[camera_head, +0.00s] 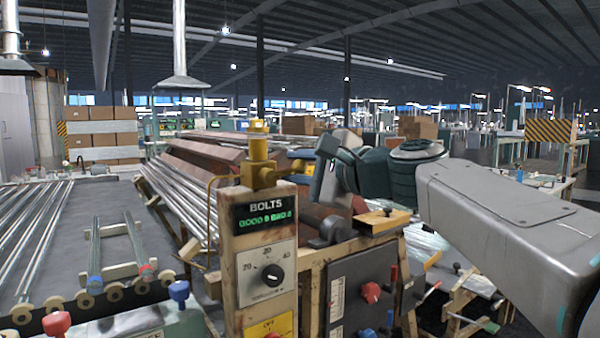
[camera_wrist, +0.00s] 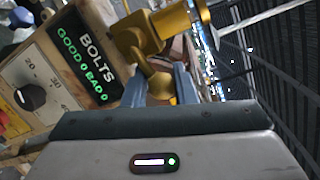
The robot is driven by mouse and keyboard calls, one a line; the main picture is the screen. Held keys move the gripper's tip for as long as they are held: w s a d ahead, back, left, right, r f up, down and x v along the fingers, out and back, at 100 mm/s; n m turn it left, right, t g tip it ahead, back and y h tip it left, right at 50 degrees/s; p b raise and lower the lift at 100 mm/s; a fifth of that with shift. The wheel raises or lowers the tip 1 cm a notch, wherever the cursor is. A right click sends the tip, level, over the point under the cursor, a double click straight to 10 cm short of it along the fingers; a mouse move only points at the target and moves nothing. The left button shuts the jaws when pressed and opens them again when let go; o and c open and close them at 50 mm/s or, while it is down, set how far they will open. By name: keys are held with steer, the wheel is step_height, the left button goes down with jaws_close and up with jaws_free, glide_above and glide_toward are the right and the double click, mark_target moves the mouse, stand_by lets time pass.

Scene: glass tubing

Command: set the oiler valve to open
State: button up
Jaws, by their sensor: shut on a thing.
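The oiler is a yellow brass fitting (camera_head: 258,165) on top of the wooden counter box labelled BOLTS. In the wrist view its yellow body (camera_wrist: 140,38) stands just beyond my fingers. A rounded yellow valve handle end (camera_wrist: 160,86) sits between my two blue-grey fingers. My gripper (camera_wrist: 158,82) is shut on this handle. In the head view my gripper (camera_head: 308,168) reaches the oiler from the right, and the fingertips are small there. I cannot tell the valve's set position from these views.
Below the oiler are the BOLTS display (camera_head: 265,215) and a black dial (camera_head: 272,275). A dark panel (camera_head: 362,290) with a red knob stands to the right. Glass tubes (camera_head: 35,225) lie on the left table. A small wooden block (camera_head: 382,220) lies below my wrist.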

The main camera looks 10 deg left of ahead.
mark_target(264, 150)
steer(key=r+n, duration=0.1)
steer(key=n, duration=0.2)
steer(key=shift+s+a+r+h, duration=0.2)
steer(key=shift+s+r+h, duration=0.1)
steer(key=shift+s+r, duration=0.1)
steer(key=n, duration=0.2)
steer(key=r+n+h, duration=0.1)
steer(key=shift+s+a+n+t, duration=0.3)
steer(key=shift+s+a, duration=0.05)
steer(key=shift+a, duration=0.05)
steer(key=shift+s+a+r+n+t+h, duration=0.15)
steer(key=shift+s+a+n, duration=0.1)
steer(key=shift+n, duration=0.5)
steer(key=shift+s+a+r+n+t+h, duration=0.1)
steer(key=shift+s+a+r+n+h, duration=0.15)
steer(key=shift+n, duration=0.45)
steer(key=shift+s+a+r+n+t+h, duration=0.1)
steer(key=shift+s+a+n+t, duration=0.15)
steer(key=shift+n, duration=0.5)
steer(key=shift+s+f, duration=0.1)
steer(key=o, duration=1)
steer(key=shift+s, duration=0.1)
steer(key=shift+c, duration=0.2)
steer(key=shift+d, duration=0.1)
